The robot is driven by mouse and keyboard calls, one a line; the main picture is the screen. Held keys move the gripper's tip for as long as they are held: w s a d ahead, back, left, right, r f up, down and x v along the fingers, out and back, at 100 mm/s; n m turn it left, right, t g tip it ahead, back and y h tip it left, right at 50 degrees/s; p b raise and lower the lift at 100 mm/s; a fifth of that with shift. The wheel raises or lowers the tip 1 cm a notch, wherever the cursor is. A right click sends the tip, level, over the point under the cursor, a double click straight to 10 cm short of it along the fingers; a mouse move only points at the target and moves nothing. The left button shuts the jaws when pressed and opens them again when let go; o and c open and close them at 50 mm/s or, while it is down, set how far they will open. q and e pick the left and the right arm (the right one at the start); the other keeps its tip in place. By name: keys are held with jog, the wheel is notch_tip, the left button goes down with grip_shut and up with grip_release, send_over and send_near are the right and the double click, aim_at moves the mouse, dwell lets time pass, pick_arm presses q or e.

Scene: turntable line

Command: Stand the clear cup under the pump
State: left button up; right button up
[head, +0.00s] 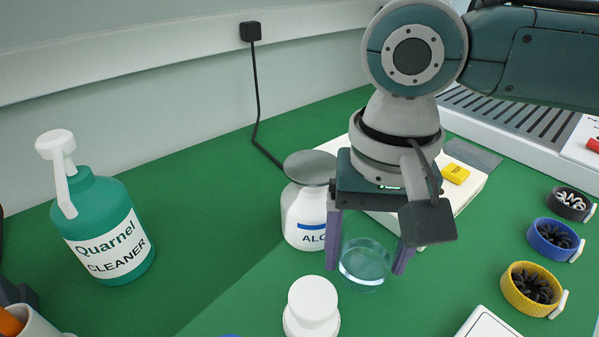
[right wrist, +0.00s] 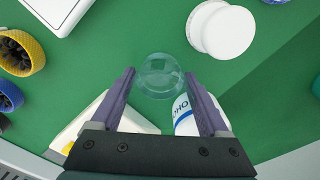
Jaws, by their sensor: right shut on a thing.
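The clear cup (head: 364,266) is a short see-through glass between the purple fingers of my right gripper (head: 367,262). The right wrist view also shows the cup (right wrist: 160,78) between the fingertips of the right gripper (right wrist: 160,73), which is shut on it. The cup looks upright; I cannot tell whether its base touches the green table. A teal bottle (head: 105,232) labelled "Quarnel CLEANER" stands at the left, apart from the cup, with a white pump head (head: 57,146) on top. My left gripper does not show.
A white bottle (head: 303,212) with a grey top and partly hidden label stands just left of the gripper. A white round container (head: 312,306) is in front. Blue (head: 552,240) and yellow (head: 530,290) bins stand right. Green table is clear between the teal and white bottles.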

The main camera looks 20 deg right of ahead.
jog(key=shift+f, duration=0.15)
jog(key=o, duration=1.3)
